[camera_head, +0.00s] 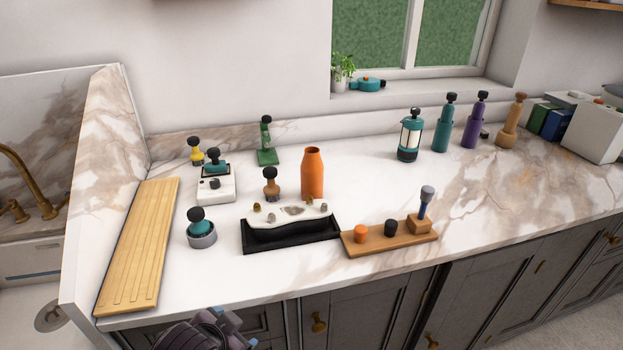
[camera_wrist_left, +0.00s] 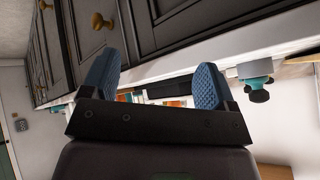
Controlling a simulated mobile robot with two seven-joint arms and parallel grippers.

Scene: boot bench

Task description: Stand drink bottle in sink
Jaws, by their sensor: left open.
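Several things could be the drink bottle, and I cannot tell which is meant. An orange open-necked bottle (camera_head: 312,175) stands upright mid-counter. A teal bottle (camera_head: 442,127) and a purple bottle (camera_head: 475,122), both with dark knobbed tops, stand upright at the back right. At the far left, a brass tap (camera_head: 38,195) rises by a white sink (camera_head: 32,262), only partly in view beyond a marble panel. My left gripper (camera_head: 232,322) is low at the counter's front edge. The left wrist view shows its blue fingers (camera_wrist_left: 156,80) apart and empty. My right gripper is out of view.
A ribbed wooden board (camera_head: 140,245) lies beside the marble panel (camera_head: 95,190). A black tray (camera_head: 290,236) and a wooden rack (camera_head: 390,238) sit near the front edge. A teal-and-white flask (camera_head: 410,137) stands behind.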

